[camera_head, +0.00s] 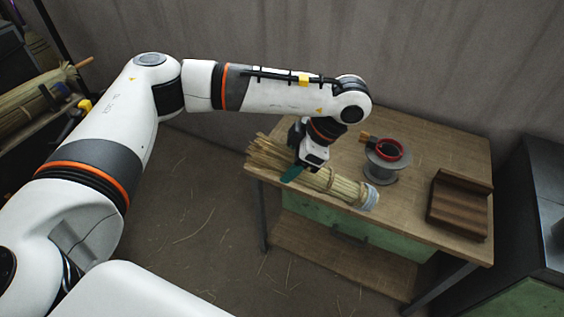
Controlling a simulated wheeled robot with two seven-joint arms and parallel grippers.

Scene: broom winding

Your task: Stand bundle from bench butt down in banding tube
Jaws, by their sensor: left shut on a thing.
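The straw bundle (341,185) lies along the front left edge of the bench, its loose bristles fanned out to the left and a pale whitish end at the right. My left gripper (304,168) reaches down from above and is shut on the bundle near its middle. A teal fingertip shows on the near side; the far finger is mostly hidden. A grey flanged piece with a red and black ring (386,152) stands behind the bundle on the bench; I cannot tell whether it is the banding tube. My right gripper is not in view.
The wooden bench (440,145) has bare room at its back. A dark brown slatted wooden block (460,203) sits at its right. A dark cabinet (545,215) stands at the far right. A rack with straw (30,105) is at the left.

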